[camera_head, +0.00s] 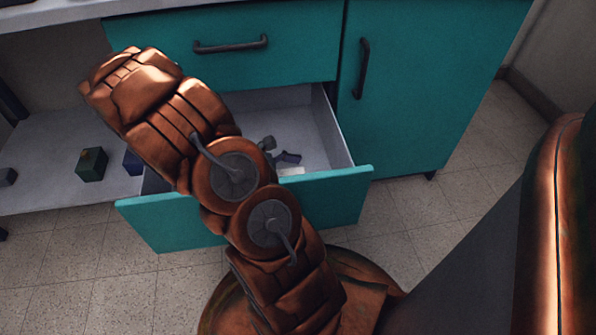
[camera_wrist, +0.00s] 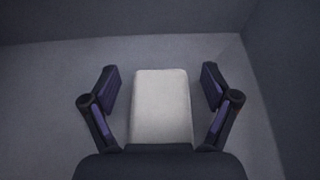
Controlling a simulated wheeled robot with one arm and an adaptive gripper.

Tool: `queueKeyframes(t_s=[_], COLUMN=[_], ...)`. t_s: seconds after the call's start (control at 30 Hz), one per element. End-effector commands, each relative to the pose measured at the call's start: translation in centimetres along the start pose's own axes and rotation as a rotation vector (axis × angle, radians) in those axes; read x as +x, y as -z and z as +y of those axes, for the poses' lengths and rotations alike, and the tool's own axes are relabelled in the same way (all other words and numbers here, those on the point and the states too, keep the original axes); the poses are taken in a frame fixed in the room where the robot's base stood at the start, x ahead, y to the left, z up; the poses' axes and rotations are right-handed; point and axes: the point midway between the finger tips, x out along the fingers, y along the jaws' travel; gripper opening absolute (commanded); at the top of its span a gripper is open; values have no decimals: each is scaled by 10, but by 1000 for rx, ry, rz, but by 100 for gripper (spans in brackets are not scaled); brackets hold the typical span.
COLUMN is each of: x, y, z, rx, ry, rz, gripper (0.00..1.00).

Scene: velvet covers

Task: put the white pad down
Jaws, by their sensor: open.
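The white pad (camera_wrist: 161,112) is a pale block with a rounded top edge. In the wrist view it lies between my gripper's two fingers (camera_wrist: 161,86), which are spread with a gap on each side of it. Its near end is hidden by the gripper body. In the head view a small part of the pad (camera_head: 292,171) shows inside the open drawer (camera_head: 340,140), and my gripper (camera_head: 288,159) is low in the drawer beside it. My arm hides much of the drawer.
The drawer's teal front (camera_head: 325,198) and grey side walls surround the gripper. A dark green block (camera_head: 91,165) and a blue block (camera_head: 132,162) sit on the grey shelf (camera_head: 50,150) at left. A shut teal drawer (camera_head: 225,50) is above, and a teal door (camera_head: 430,90) is at right.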

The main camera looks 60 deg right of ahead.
Motion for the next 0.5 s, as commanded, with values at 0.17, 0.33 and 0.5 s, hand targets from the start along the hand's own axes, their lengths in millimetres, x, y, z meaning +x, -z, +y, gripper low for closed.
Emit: queueKeyframes(t_s=[0.17, 0.33, 0.5], x=[-2, -16, -47], y=[-4, -15, -15], z=[0, 1, 0], rx=[1, 0, -2], ry=[0, -4, -3], rz=[0, 1, 0], gripper=[86, 86, 86])
